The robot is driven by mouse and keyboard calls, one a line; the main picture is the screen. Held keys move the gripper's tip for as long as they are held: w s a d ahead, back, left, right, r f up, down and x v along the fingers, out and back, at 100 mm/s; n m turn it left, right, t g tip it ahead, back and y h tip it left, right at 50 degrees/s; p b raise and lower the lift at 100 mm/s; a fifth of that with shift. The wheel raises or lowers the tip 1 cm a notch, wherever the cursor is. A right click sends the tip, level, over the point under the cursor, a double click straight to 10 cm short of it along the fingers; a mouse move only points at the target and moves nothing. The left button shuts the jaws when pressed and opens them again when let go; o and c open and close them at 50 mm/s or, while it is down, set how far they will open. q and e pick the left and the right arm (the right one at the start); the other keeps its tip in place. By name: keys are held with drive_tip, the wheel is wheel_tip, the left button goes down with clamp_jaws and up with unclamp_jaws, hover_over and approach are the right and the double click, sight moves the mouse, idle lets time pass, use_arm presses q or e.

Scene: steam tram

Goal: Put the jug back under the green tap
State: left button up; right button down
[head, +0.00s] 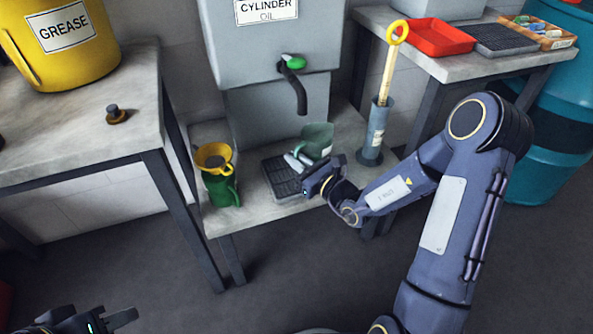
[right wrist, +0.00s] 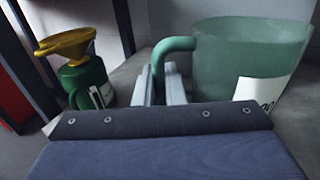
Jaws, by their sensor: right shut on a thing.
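The jug (head: 318,140) is pale green and translucent with a white label. It stands upright at the right of the black drip tray (head: 284,182), right of and below the tap spout. I cannot tell whether it touches the bench. The green tap (head: 292,63) is on the grey cylinder oil tank, its dark spout bent down. My right gripper (head: 294,162) is shut on the jug's handle; in the right wrist view the fingers (right wrist: 162,88) close around the handle, left of the jug body (right wrist: 245,62). My left gripper (head: 95,322) is at the bottom left, partly cut off.
A green can with a yellow funnel (head: 217,172) stands left of the drip tray. A blue-grey cylinder with a yellow-handled rod (head: 377,125) stands right of the jug. The left table (head: 80,140) holds a yellow grease bucket (head: 62,45). A red tray (head: 432,37) is on the right table.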

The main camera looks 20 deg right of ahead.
drive_tip(key=shift+w+f+b, duration=0.2)
drive_tip(key=shift+f+b, duration=0.4)
drive_tip(key=shift+f, duration=1.15)
drive_tip(key=shift+f, duration=0.2)
drive_tip(key=c, duration=1.5)
unclamp_jaws()
drive_tip(key=shift+r, duration=0.1)
